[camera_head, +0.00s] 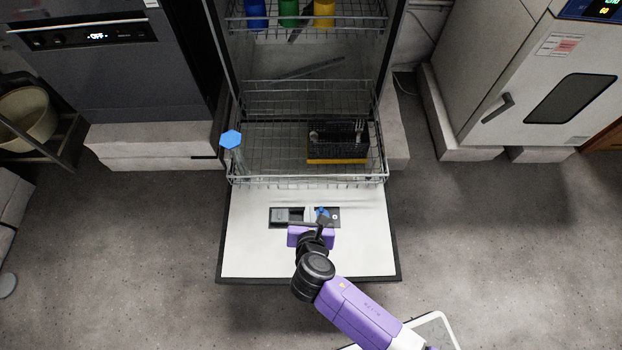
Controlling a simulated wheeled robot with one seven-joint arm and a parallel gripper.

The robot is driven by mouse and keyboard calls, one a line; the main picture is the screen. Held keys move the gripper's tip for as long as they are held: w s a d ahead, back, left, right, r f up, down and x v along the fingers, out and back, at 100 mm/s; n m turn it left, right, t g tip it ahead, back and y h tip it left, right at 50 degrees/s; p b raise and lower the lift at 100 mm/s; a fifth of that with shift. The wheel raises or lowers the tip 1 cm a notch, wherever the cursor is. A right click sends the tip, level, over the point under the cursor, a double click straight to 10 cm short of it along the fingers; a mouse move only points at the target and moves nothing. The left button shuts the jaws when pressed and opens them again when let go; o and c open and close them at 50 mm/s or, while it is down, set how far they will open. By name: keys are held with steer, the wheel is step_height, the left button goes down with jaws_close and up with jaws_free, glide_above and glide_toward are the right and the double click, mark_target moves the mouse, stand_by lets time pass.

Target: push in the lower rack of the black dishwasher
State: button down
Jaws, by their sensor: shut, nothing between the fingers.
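The dishwasher stands open in the middle of the head view, its black-edged door (250,248) lowered flat with the white inner side up. The wire lower rack (300,181) is partly out, its front edge over the back part of the door. It holds a dark cutlery basket (338,153) with a yellow base at the right and a blue-capped clear item (231,139) at the front left corner. My gripper (322,213) is shut and empty above the door, in front of the rack and apart from it, near the detergent compartment (288,215). Its fingertips are small and partly unclear.
The upper rack (360,22) holds blue, green and yellow cups. A dark closed appliance (130,80) with a lit display stands at the left. A white oven (530,80) stands at the right on pale blocks. The floor (490,230) on both sides of the door is mostly clear.

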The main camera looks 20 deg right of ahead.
steer(key=w+d+f+b, duration=0.2)
steer(key=w, duration=0.3)
steer(key=w+d+f+n+b, duration=0.1)
steer(key=w+d+f+b, duration=0.1)
steer(key=w, duration=0.3)
steer(key=shift+w+f+b, duration=0.35)
steer(key=shift+w+f, duration=0.05)
steer(key=shift+f, duration=0.35)
steer(key=shift+w, duration=0.1)
